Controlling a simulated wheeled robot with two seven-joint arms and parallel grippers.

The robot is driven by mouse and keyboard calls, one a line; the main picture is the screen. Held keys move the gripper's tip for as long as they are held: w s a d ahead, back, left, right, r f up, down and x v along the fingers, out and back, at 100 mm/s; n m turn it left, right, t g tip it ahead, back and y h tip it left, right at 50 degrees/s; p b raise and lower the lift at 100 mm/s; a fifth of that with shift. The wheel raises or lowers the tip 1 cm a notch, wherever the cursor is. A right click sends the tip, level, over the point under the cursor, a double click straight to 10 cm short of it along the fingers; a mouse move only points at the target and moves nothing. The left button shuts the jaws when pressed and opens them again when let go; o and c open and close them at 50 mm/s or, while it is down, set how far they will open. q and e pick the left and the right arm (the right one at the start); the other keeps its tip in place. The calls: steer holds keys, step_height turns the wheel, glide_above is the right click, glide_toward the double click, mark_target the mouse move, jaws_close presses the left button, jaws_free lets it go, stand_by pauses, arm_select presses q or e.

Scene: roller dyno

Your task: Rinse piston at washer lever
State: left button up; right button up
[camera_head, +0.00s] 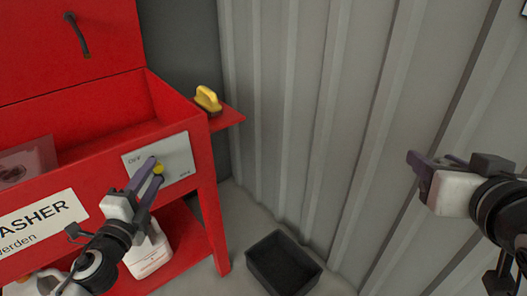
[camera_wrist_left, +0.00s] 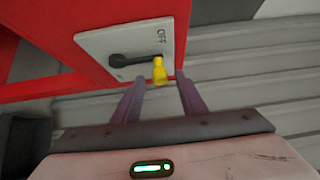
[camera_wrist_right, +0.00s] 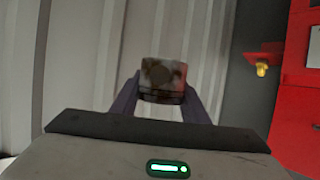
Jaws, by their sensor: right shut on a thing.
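The red washer (camera_head: 185,98) fills the left of the head view, its lid with a black handle raised. On its front is a pale plate (camera_head: 178,150) marked OFF, with a lever that has a yellow knob (camera_head: 158,169). In the left wrist view the black lever arm (camera_wrist_left: 130,59) ends in this knob (camera_wrist_left: 159,72), close to the OFF mark. My left gripper (camera_head: 154,172) is open, its fingertips (camera_wrist_left: 159,82) either side of the knob or just short of it. My right gripper (camera_wrist_right: 161,88) is shut on the stained metal piston (camera_wrist_right: 162,76), away from the washer at the right.
A yellow-handled brush (camera_head: 208,98) lies on the washer's red side shelf (camera_head: 231,117). A white jug (camera_head: 150,254) stands on the lower shelf. A black open bin (camera_head: 270,249) is on the floor by the corrugated wall (camera_head: 330,120). Free space lies between my grippers.

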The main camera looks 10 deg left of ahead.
mark_target(159, 171)
arm_select(q)
steer(key=shift+w+a, duration=0.15)
steer(key=shift+w, duration=1.8)
steer(key=shift+c, duration=0.3)
jaws_close()
